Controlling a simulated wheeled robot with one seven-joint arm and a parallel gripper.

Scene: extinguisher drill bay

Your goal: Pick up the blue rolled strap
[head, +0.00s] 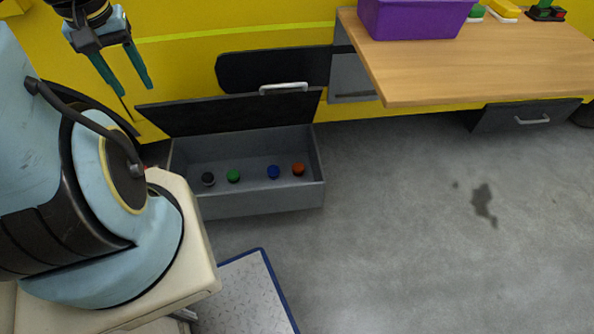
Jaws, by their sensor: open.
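The blue rolled strap (273,172) is a small round roll on the floor of an open grey chest (262,200). It sits between a green roll (233,176) on its left and an orange roll (298,169) close on its right. A black roll (208,179) is at the left end of the row. My gripper (138,88) is at the upper left, above and to the left of the chest, apart from it. Its two teal fingers are spread and empty.
The dark lid (232,113) of the chest is raised at its back. A wooden worktop (480,68) with a purple bin (415,18) stands at the upper right. A blue-edged mat (250,290) lies in front. The grey floor at right is clear, with a dark stain (483,203).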

